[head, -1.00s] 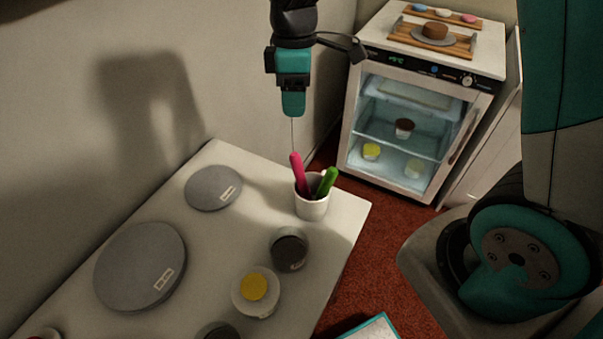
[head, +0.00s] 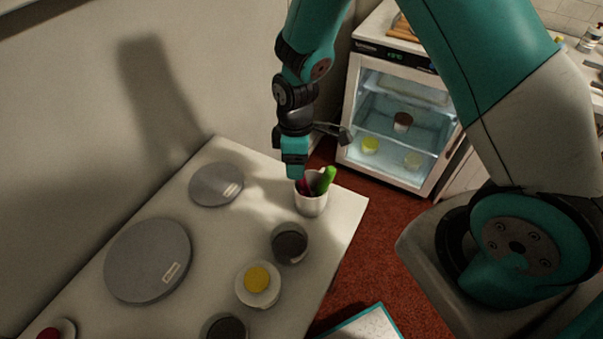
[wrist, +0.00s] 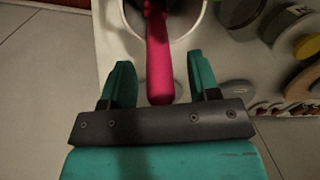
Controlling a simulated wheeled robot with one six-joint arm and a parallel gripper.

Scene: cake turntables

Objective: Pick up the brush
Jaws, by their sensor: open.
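A white cup (head: 311,206) stands near the table's far right corner, holding a pink handle (head: 304,186) and a green handle (head: 325,180). The working ends are inside the cup, so I cannot tell which one is the brush. My gripper (head: 294,174) is just above the cup, over the pink handle. In the wrist view the pink handle (wrist: 158,50) lies between the two open fingers of my gripper (wrist: 161,78), with gaps on both sides.
Two grey turntables (head: 216,184) (head: 148,260) lie left on the table. A dark-topped jar (head: 289,243) and a yellow-topped jar (head: 257,281) stand in front of the cup. A glass-fronted fridge (head: 398,120) is behind, past red floor.

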